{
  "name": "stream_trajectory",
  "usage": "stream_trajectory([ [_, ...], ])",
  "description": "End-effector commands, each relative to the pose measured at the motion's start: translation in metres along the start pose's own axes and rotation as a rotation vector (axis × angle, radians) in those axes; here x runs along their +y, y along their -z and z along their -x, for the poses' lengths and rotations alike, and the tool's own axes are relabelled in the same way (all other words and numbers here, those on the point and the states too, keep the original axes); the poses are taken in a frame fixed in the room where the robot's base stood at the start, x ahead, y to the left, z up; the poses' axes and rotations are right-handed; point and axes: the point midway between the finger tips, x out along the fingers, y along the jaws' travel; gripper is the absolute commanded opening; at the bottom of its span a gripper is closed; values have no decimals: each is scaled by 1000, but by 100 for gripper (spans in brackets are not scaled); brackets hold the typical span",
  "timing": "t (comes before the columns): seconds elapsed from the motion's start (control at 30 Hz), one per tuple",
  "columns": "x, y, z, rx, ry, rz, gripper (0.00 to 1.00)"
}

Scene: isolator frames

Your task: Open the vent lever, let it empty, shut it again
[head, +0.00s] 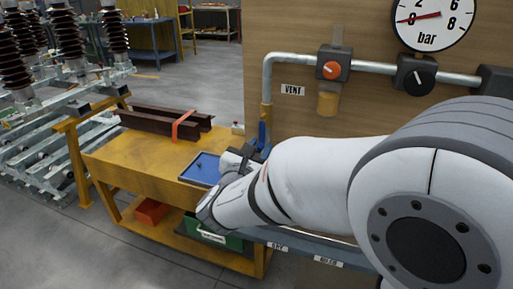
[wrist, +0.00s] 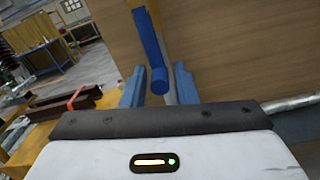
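The blue vent lever (head: 263,131) is on the grey pipe that bends down left of the VENT label (head: 292,90). In the wrist view the lever (wrist: 149,38) runs down along the pipe, with its round end towards me. My gripper (wrist: 159,88) is open, with one blue finger on each side of that end. I cannot tell whether either finger touches it. In the head view my gripper (head: 243,158) is close to the lever and partly hidden by my arm. The bar gauge (head: 433,18) has its red needle near 0.
A yellow bench (head: 135,165) at left bears brown beams (head: 160,121) and a blue tray (head: 200,168).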

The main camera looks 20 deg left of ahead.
Motion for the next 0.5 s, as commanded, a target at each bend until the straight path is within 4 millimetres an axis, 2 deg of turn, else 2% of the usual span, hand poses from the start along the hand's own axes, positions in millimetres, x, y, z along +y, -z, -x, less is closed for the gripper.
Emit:
stream_trajectory([
  [0.03, 0, 0, 0, 0, 0, 0, 22],
  [0.3, 0, 0, 0, 0, 0, 0, 0],
  [0.5, 0, 0, 0, 0, 0, 0, 0],
])
